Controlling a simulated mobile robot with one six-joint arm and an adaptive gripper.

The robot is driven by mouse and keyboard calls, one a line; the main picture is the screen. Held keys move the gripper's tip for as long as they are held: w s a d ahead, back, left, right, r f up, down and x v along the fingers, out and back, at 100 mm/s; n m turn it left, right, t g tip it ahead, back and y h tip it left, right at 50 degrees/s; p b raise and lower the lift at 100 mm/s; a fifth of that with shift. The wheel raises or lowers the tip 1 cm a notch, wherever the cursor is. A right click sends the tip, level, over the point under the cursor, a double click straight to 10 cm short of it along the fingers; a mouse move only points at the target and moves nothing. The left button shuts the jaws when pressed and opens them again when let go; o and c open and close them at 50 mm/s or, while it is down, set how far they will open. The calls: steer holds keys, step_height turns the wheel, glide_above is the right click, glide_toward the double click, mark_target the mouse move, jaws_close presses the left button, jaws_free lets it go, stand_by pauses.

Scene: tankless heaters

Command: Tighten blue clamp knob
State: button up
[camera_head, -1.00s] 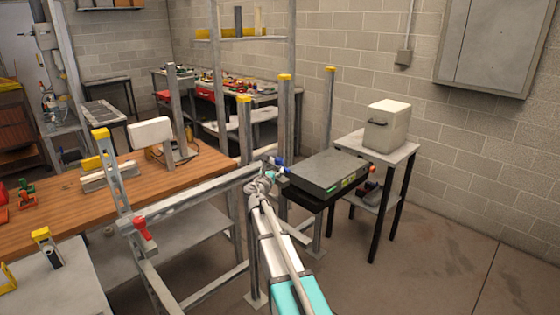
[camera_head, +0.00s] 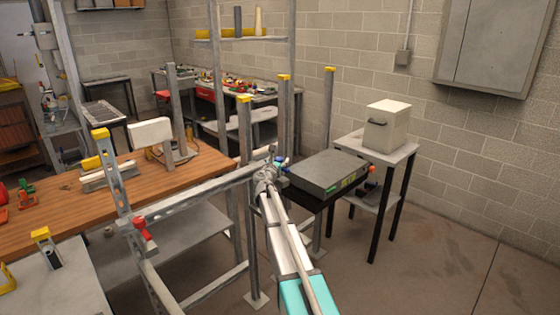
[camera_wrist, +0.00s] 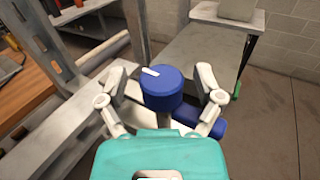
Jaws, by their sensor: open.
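The blue clamp knob (camera_wrist: 161,88) is a round blue cylinder with a white mark on its top, in the middle of the wrist view. My gripper (camera_wrist: 160,90) is open, with one pale finger on each side of the knob. A gap shows on the left side; on the right the finger is close, and I cannot tell if it touches. A blue part (camera_wrist: 205,124) lies beside and below the knob, partly behind the right finger. In the head view my gripper (camera_head: 270,170) is at the metal rail's end, and only a bit of blue (camera_head: 280,159) shows there.
A grey flat box (camera_head: 328,172) on a dark stand is just right of my gripper. A metal rail (camera_head: 200,190) with a red knob (camera_head: 140,222) runs left. Upright posts (camera_head: 285,115) stand close behind. Open floor (camera_head: 430,260) lies at the right.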

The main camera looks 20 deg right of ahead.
steer(key=c, duration=1)
steer(key=shift+d, duration=0.3)
steer(key=shift+c, duration=0.9)
steer(key=shift+a, duration=0.25)
steer(key=shift+w+a+m+g+h, duration=0.1)
steer(key=shift+a+m+g+h, duration=0.05)
steer(key=shift+m+g+h, duration=0.3)
steer(key=m+g+h, duration=0.2)
steer(key=g, duration=0.1)
steer(key=m+g+h, duration=0.2)
steer(key=g, duration=0.1)
steer(key=shift+w+m, duration=0.15)
steer(key=shift+m, duration=0.1)
steer(key=shift+m+g+h, duration=0.65)
steer(key=shift+m+g, duration=0.95)
steer(key=shift+g, duration=0.85)
